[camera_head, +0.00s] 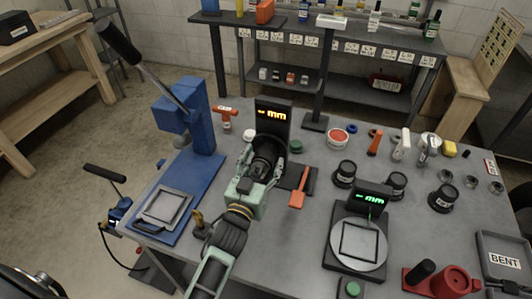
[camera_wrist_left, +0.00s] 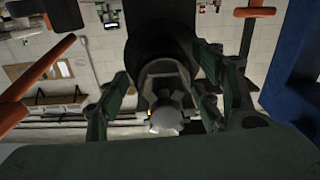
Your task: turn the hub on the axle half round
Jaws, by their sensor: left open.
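A dark gauge stand with a lit "mm" display (camera_head: 272,116) stands near the middle of the bench. A dark round part (camera_head: 268,152), seemingly the hub on its axle, sits in front of it, partly hidden by my left gripper (camera_head: 256,168). In the left wrist view my left gripper (camera_wrist_left: 155,105) is open, with one green finger on each side. My right gripper is not in view.
A blue press (camera_head: 190,120) stands to the left. An orange-handled tool (camera_head: 299,188) lies close on the right. A round-plated scale (camera_head: 358,243), several black weights (camera_head: 345,173) and a red fixture (camera_head: 440,280) take up the right side.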

